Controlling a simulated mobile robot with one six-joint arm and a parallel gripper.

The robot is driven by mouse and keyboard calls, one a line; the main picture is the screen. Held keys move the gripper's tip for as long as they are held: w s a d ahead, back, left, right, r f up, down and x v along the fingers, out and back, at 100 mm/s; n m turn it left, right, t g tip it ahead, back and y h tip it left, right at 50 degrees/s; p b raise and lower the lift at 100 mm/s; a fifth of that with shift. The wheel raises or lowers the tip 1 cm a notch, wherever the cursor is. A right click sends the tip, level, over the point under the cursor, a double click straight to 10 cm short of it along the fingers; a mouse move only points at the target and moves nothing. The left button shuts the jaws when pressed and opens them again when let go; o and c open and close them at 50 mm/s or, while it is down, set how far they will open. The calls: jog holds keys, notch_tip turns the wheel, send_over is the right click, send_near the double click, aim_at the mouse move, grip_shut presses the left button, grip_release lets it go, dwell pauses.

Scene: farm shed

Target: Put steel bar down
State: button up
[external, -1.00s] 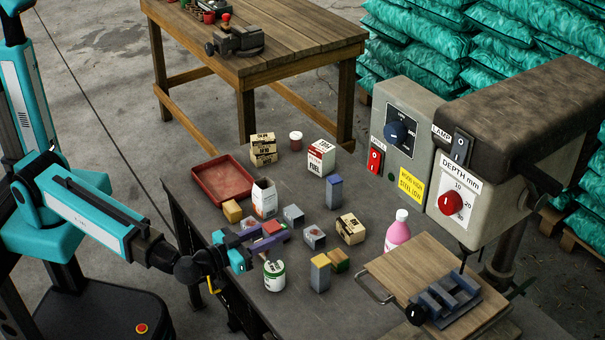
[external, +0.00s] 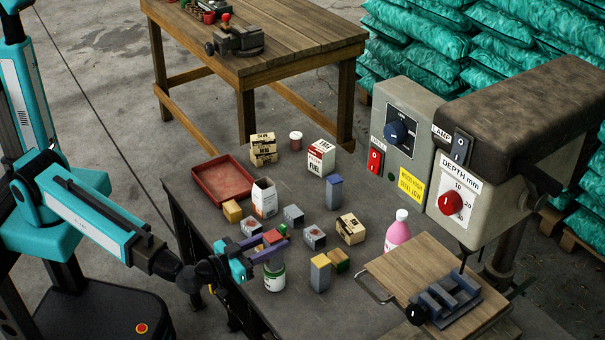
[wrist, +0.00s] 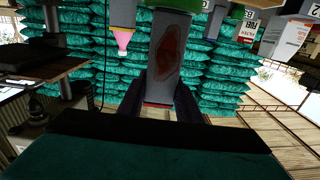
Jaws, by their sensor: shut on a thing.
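The gap beneath the bar is hidden.
The dark bench (external: 372,270) carries several small blocks, a red tray (external: 198,191), a white carton (external: 264,203), a fuel box (external: 321,160) and a pink bottle (external: 398,236). The drill press (external: 462,190) stands at right.

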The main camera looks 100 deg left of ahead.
aim_at(266, 245)
jog(key=shift+f, duration=0.15)
jog(key=o, duration=1.3)
jog(key=shift+c, duration=0.2)
jog(key=shift+r, duration=0.2)
jog(key=b+v, duration=0.2)
jog(key=v, duration=0.5)
jog(key=shift+s+d, duration=0.1)
jog(key=shift+s+d+r+p, duration=0.15)
jog(key=shift+s+p, duration=0.05)
jog(key=shift+p, duration=0.1)
jog(key=shift+p+v, duration=2)
jog(key=shift+v, duration=0.1)
